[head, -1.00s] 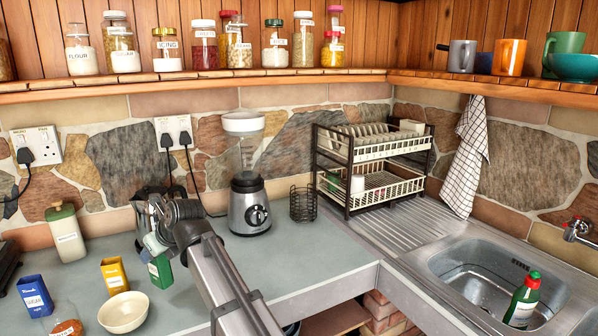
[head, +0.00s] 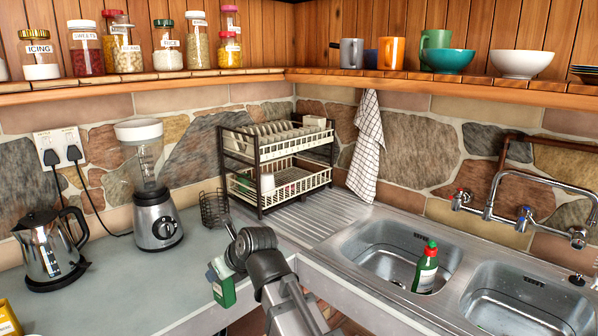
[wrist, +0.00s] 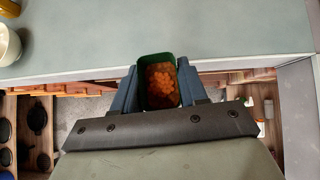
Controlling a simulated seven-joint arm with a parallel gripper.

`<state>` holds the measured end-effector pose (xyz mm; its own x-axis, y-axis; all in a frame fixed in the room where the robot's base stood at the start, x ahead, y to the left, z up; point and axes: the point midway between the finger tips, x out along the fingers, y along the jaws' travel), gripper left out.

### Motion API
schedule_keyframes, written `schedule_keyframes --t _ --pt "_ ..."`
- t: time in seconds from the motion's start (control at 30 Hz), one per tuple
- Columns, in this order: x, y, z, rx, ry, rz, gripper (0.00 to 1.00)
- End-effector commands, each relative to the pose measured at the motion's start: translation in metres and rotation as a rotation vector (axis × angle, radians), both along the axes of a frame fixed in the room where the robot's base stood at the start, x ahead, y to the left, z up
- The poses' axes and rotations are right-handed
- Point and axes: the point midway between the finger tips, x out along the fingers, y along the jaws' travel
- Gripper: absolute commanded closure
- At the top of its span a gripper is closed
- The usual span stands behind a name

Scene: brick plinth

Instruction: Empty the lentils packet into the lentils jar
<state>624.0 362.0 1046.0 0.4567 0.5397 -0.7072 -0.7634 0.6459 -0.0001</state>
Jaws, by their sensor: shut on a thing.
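My gripper (head: 221,271) is shut on a small green packet (head: 225,293) with a white label, held near the counter's front edge, left of the sink. In the wrist view the packet (wrist: 145,102) sits between the two blue-grey fingers, its top open, with orange lentils inside. In the head view it looks nearly upright. I cannot tell which jar is the lentils jar.
A blender (head: 156,215) and a kettle (head: 48,255) stand at the left. A wire basket (head: 213,208) and a dish rack (head: 262,205) are behind my gripper. A green bottle (head: 425,272) stands in the sink (head: 365,262). Below the counter edge (wrist: 70,78) are open shelves.

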Motion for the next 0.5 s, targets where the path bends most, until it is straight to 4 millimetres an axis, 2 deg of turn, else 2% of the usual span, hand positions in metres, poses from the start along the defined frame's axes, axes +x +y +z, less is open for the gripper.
schedule_keyframes --t 0.03,0.1,0.5 --pt "0.002 -0.020 -0.002 0.001 -0.001 -0.027 1.00" --pt "0.006 -0.041 -0.004 0.001 -0.001 -0.059 1.00" --pt "0.028 -0.159 -0.009 0.000 -0.001 -0.243 1.00"
